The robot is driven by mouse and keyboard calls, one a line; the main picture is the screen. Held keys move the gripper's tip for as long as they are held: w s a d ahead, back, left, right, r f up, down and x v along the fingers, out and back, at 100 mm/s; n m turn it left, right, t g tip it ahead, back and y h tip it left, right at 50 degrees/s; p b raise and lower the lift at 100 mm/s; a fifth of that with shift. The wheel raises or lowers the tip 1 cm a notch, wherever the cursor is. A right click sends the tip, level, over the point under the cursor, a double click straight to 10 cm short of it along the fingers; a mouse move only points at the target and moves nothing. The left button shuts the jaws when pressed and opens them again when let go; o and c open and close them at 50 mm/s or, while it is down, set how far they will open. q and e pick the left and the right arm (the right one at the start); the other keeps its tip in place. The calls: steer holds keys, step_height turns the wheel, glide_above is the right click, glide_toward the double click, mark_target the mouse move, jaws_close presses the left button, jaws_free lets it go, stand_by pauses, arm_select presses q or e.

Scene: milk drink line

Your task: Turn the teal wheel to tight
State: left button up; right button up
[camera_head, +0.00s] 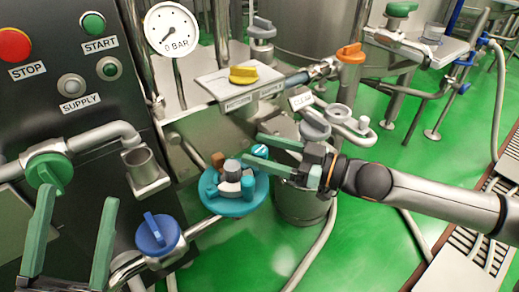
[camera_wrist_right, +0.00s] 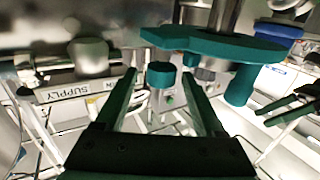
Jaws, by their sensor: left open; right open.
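The teal wheel (camera_head: 234,204) is low in the middle of the head view, with a grey hub (camera_head: 232,170) and a teal upright peg (camera_head: 249,186). In the right wrist view a teal wheel-like part (camera_wrist_right: 215,46) spans the upper right. My right gripper (camera_head: 252,149) comes in from the right, just above the wheel's upper right side. Its fingers are open. A small teal-and-white round piece (camera_head: 260,150) shows between them in the head view; a teal knob (camera_wrist_right: 160,74) appears between the fingers in the wrist view. I cannot tell contact. My left gripper (camera_head: 78,195) is open and empty at lower left.
A dark control panel (camera_head: 60,110) stands at the left, with a green valve handle (camera_head: 48,170) and a blue knob (camera_head: 157,234). A pressure gauge (camera_head: 171,29), yellow knob (camera_head: 243,75) and orange knob (camera_head: 350,53) are behind the wheel.

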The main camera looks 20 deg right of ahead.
steer(key=shift+w+a, duration=0.2)
steer(key=shift+a, duration=0.15)
jaws_close()
stand_by(0.5)
